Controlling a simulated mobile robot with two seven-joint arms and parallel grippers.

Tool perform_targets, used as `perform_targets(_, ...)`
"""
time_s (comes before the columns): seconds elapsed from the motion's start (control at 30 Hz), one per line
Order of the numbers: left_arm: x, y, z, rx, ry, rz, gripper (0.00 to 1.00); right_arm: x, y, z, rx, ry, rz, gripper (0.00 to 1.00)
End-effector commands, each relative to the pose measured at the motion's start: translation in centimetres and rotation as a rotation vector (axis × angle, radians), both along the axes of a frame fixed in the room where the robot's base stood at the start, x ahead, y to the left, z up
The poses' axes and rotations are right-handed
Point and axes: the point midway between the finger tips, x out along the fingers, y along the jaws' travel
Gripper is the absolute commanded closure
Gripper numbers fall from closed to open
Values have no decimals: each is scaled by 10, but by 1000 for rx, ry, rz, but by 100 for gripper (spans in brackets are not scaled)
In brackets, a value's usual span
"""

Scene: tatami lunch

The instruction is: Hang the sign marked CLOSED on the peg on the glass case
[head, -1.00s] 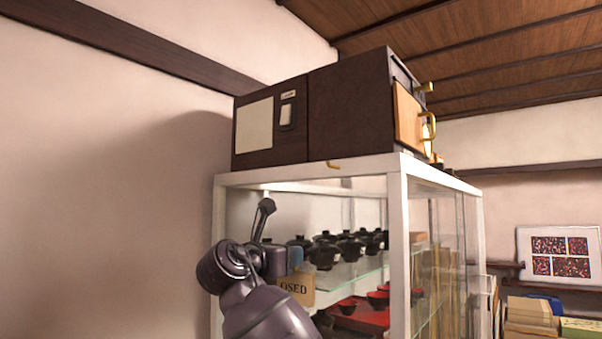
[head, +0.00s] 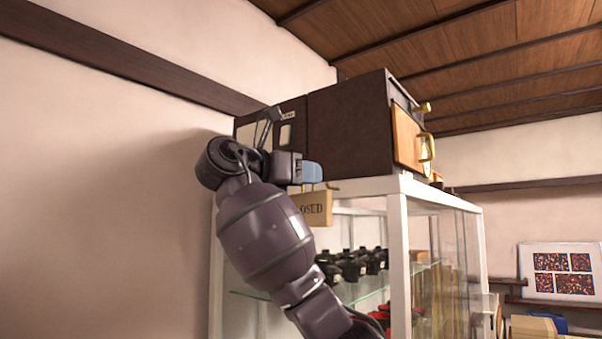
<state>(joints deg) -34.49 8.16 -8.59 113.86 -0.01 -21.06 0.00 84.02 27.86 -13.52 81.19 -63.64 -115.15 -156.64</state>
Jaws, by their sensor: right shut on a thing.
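The wooden sign (head: 316,209) hangs below my right gripper (head: 312,174), its lettering partly hidden so that "OSED" shows. My right gripper is shut on the sign at its top and holds it in front of the upper front edge of the glass case (head: 397,235). The brass peg on that edge (head: 333,185) shows just above the sign, close to the blue fingertip. I cannot tell whether the sign touches the peg. My right arm covers the left part of the case front. My left gripper is not in view.
A dark brown cabinet (head: 350,130) with a wooden panel and brass handles stands on the case. Black lidded bowls (head: 352,266) sit on a glass shelf inside. A bare plaster wall is at left. Boxes (head: 533,327) stand at lower right.

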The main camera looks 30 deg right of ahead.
Motion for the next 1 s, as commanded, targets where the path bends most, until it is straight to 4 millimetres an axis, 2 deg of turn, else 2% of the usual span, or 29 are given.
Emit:
perform_targets(0.5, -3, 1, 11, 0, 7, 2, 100, 9, -24, -1, -1, -1, -1, 97)
perform_targets(1.0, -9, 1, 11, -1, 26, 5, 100, 19, -46, -4, 0, 0, -1, 97)
